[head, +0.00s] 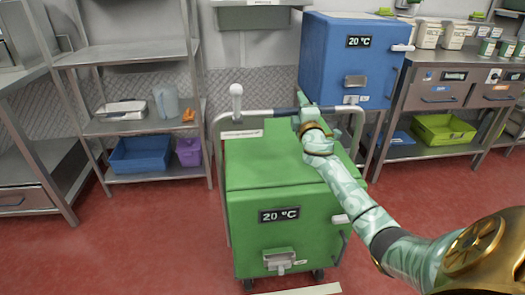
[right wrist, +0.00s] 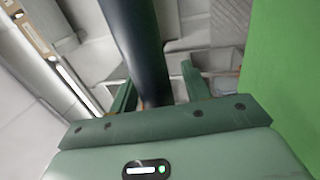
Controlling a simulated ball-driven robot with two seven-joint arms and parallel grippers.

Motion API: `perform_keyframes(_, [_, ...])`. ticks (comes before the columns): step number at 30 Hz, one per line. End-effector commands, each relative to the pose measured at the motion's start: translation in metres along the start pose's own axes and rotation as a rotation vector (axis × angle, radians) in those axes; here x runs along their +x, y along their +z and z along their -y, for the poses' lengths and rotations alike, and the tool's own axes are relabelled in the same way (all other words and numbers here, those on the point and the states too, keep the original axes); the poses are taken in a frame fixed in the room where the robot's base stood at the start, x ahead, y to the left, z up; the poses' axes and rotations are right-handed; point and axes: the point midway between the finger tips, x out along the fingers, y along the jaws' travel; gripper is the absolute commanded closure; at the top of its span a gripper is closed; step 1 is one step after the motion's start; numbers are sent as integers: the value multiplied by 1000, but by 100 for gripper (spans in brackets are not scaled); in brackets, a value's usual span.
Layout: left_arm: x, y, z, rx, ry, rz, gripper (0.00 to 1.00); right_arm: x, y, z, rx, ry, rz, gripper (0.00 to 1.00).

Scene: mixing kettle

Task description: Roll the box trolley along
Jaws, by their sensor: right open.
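The box trolley (head: 262,170) is a green box on small casters with a "20 °C" display on its front. A grey push handle (head: 238,114) rises at its far side, with a dark grip section (head: 286,111) in the middle. My right gripper (head: 303,104) is at this dark section, my arm reaching over the green box. In the right wrist view the dark bar (right wrist: 135,35) runs between the two open fingers (right wrist: 158,84). I cannot tell whether they touch it. My left gripper is not in view.
A blue box (head: 330,60) with a "20 °C" display stands behind right, beside a steel bench (head: 437,92). A steel shelf rack (head: 135,52) with bins stands behind left. Red floor (head: 130,235) is open left of the trolley. A pale strip (head: 300,290) lies in front.

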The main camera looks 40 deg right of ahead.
Motion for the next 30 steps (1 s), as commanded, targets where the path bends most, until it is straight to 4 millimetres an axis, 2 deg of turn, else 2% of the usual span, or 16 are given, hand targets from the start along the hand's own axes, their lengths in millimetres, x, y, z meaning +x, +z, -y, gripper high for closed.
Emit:
perform_keyframes(4, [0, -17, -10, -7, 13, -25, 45, 0, 0, 2, -1, -3, 1, 53])
perform_keyframes(7, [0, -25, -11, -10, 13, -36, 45, 0, 0, 2, -1, -2, 1, 53])
perform_keyframes(10, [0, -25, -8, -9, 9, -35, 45, 0, 0, 1, -1, -2, 1, 53])
perform_keyframes(12, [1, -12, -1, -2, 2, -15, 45, -1, 0, 1, -1, -2, 1, 53])
perform_keyframes(14, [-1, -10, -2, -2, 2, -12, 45, -4, 0, 0, 0, -1, 1, 53])
perform_keyframes(24, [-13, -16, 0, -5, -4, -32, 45, -52, 0, -1, 1, -2, 2, 53])
perform_keyframes(30, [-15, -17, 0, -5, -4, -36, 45, -70, 0, 0, -1, -1, 2, 53])
